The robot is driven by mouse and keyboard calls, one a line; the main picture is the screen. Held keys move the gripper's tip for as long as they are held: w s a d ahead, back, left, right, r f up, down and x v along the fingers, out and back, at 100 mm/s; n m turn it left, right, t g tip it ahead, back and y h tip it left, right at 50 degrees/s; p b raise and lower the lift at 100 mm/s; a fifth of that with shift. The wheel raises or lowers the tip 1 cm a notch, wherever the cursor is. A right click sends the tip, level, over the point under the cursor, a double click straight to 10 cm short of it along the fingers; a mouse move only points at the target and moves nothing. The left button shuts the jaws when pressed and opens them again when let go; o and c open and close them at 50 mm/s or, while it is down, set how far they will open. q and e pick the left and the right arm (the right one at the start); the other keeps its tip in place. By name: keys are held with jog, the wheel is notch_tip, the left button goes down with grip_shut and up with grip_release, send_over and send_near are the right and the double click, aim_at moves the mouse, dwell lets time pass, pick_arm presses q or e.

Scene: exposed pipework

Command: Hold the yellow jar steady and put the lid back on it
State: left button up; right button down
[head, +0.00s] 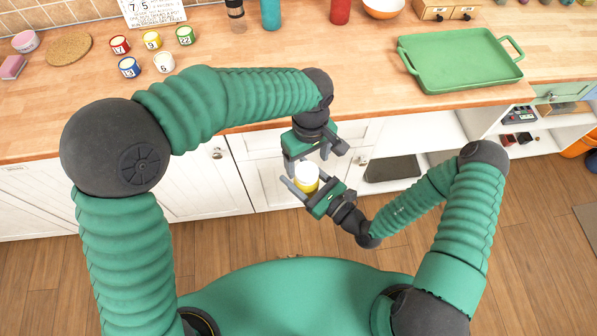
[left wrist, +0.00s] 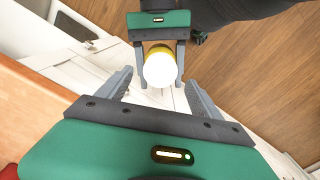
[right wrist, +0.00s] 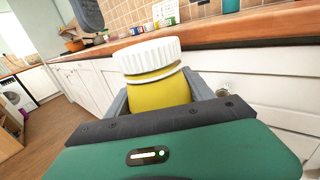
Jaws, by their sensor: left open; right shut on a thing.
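The yellow jar (head: 305,187) is gripped in my right gripper (head: 308,182), in the air in front of the lower cabinets. The white ridged lid (right wrist: 147,56) sits on top of the jar's yellow body (right wrist: 160,95); I cannot tell how tightly it is seated. In the left wrist view the round white lid top (left wrist: 161,70) hides most of the jar. My left gripper (head: 312,158) is open and empty just above the lid. Its fingers (left wrist: 160,88) stand wide apart, on either side of the lid and clear of it. One left finger shows at the right wrist view's top.
The wooden counter (head: 270,55) runs behind my arms. It holds several small numbered pots (head: 152,41), a cork mat (head: 68,49) and a green tray (head: 460,62). White cabinet doors (head: 190,190) stand close behind the grippers.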

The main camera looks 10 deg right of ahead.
aim_at(307, 171)
pick_arm(q)
jog(key=shift+f, duration=1.95)
